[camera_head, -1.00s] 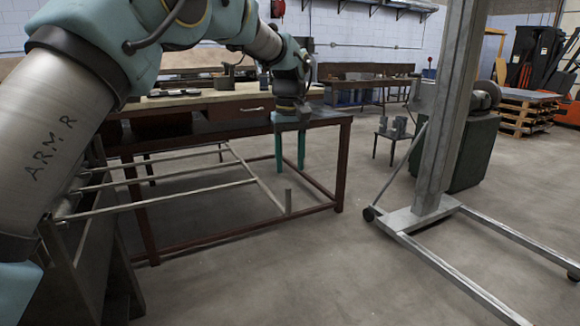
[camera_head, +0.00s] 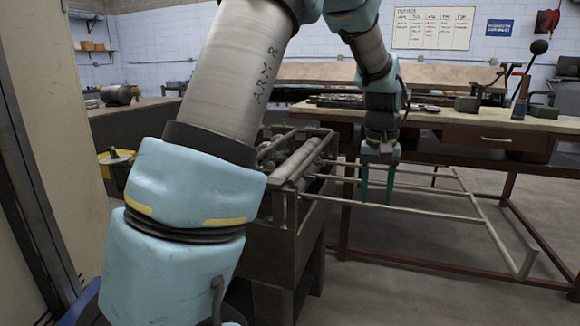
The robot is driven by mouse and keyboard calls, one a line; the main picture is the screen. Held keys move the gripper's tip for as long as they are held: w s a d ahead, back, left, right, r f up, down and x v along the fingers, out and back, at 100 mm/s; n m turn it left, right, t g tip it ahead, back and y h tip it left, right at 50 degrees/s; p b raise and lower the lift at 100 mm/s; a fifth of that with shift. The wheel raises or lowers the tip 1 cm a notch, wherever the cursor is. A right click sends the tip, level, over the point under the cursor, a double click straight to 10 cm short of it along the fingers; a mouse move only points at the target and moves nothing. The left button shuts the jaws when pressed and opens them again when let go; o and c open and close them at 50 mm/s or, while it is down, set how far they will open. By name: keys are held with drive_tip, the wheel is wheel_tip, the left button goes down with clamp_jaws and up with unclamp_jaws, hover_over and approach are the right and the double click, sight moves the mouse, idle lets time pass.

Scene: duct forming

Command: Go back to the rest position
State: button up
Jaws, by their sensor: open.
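My gripper (camera_head: 377,187) hangs at the end of my arm, right of the picture's middle. Its two green fingers point down and stand apart, with nothing seen between them. It is in front of the workbench (camera_head: 470,124) and over or near the metal rails (camera_head: 410,188) of a low frame; I cannot tell the exact gap. My arm folds up and over from the lower left, its upper bend cut off by the top edge.
A dark metal stand with rollers (camera_head: 300,165) is right beside my arm. A tall pale panel (camera_head: 60,140) closes off the left edge. Another bench (camera_head: 140,108) stands behind at left. Open floor (camera_head: 420,295) shows at the lower right.

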drive_tip(key=s+a+f+n, duration=0.1)
drive_tip(key=s+a, duration=0.2)
drive_tip(key=a, duration=0.6)
drive_tip(key=s+a+f+n, duration=0.1)
drive_tip(key=s+a+f, duration=0.1)
drive_tip(key=a, duration=0.8)
drive_tip(key=s+a+f+t, duration=0.1)
drive_tip(key=s+a, duration=0.4)
drive_tip(key=a, duration=0.5)
drive_tip(key=shift+f+n, duration=0.4)
drive_tip(key=shift+f, duration=0.1)
drive_tip(key=shift+w, duration=0.1)
